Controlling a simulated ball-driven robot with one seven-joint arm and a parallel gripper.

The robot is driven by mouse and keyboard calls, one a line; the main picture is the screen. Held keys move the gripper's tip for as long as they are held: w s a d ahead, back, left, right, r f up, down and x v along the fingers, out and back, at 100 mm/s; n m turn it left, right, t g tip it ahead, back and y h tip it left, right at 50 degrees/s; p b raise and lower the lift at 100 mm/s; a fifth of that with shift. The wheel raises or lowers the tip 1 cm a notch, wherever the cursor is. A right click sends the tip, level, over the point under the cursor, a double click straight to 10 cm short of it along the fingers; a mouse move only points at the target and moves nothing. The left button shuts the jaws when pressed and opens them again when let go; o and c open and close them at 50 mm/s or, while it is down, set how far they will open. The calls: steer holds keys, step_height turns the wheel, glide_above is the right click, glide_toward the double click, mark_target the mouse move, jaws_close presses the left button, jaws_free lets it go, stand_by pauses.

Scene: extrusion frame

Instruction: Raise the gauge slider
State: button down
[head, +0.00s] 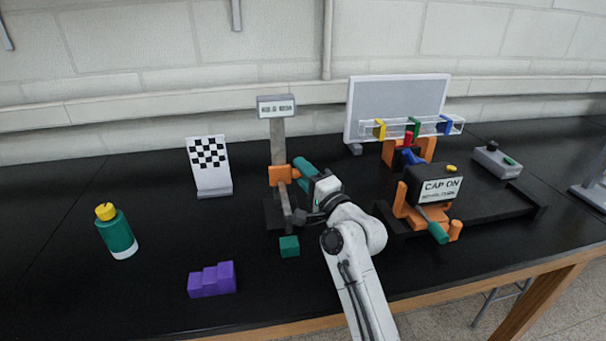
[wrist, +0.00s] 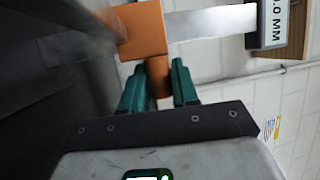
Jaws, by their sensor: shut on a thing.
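The gauge is an upright grey post (head: 278,140) with a small display (head: 276,106) on top. Its orange slider (head: 280,175) sits around the post, roughly halfway up. In the wrist view the orange slider block (wrist: 142,29) is close ahead on the pale post (wrist: 208,23), and the display (wrist: 267,24) shows part of a reading ending in "0 MM". My gripper (head: 298,171) is at the slider's right side. Its teal fingers (wrist: 158,83) are shut on the slider's short orange knob (wrist: 158,70).
A green cube (head: 289,246) and purple stepped block (head: 212,280) lie in front. A checkered board (head: 209,165) and teal bottle (head: 116,232) stand left. An orange fixture with a "CAP ON" sign (head: 440,188) stands right of my arm.

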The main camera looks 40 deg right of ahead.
step_height(320, 180, up, 7)
steer(key=p, duration=0.5)
steer(key=c, duration=0.9)
jaws_free()
steer(key=b+v, duration=0.2)
steer(key=v, duration=0.9)
steer(key=shift+f, duration=0.1)
